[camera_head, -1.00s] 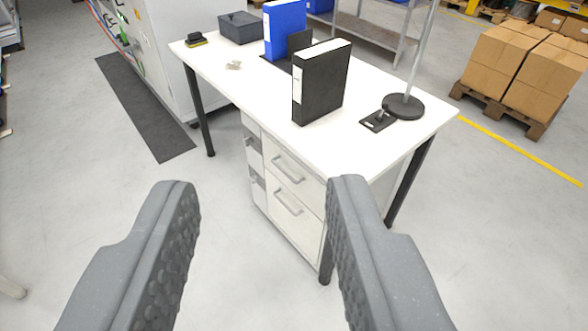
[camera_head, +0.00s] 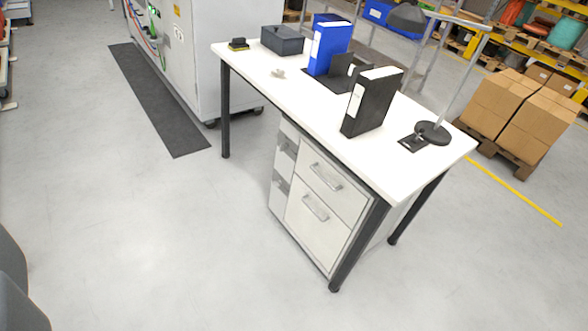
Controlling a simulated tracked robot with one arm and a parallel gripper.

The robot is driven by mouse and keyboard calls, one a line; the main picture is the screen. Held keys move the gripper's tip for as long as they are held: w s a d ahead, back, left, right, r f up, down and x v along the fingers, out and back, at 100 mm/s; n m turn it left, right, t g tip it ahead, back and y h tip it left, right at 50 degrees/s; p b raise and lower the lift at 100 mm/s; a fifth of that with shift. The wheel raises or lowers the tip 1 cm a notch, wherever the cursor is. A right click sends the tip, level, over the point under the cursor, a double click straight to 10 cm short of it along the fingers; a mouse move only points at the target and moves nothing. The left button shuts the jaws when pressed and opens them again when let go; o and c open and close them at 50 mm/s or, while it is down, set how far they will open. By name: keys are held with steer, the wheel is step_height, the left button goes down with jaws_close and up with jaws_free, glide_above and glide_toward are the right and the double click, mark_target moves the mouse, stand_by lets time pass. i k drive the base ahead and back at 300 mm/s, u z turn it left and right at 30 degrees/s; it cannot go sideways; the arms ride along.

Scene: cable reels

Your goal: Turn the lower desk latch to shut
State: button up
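The white desk (camera_head: 300,105) stands in the middle, with a drawer pedestal (camera_head: 325,215) under it. On the pedestal's narrow left side are two small grey latch plates. The upper latch (camera_head: 287,146) is just under the desk top and the lower latch (camera_head: 281,186) is below it. Both are too small to read whether they are turned. Only a dark grey part of my gripper (camera_head: 14,290) shows at the lower left edge, far from the latches. Its fingertips are not clearly seen, and I see nothing held.
Binders (camera_head: 371,101), a grey box (camera_head: 282,40) and a lamp (camera_head: 433,131) stand on the desk. A dark desk leg (camera_head: 226,110) is left of the pedestal. A white cabinet (camera_head: 190,60) is behind left; boxes (camera_head: 518,105) are at right. The floor in front is clear.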

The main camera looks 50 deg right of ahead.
mark_target(278, 183)
steer(key=u, duration=0.25)
steer(key=k, duration=1.6)
steer(key=z, duration=1.4)
steer(key=i, duration=1)
steer(key=u, duration=0.05)
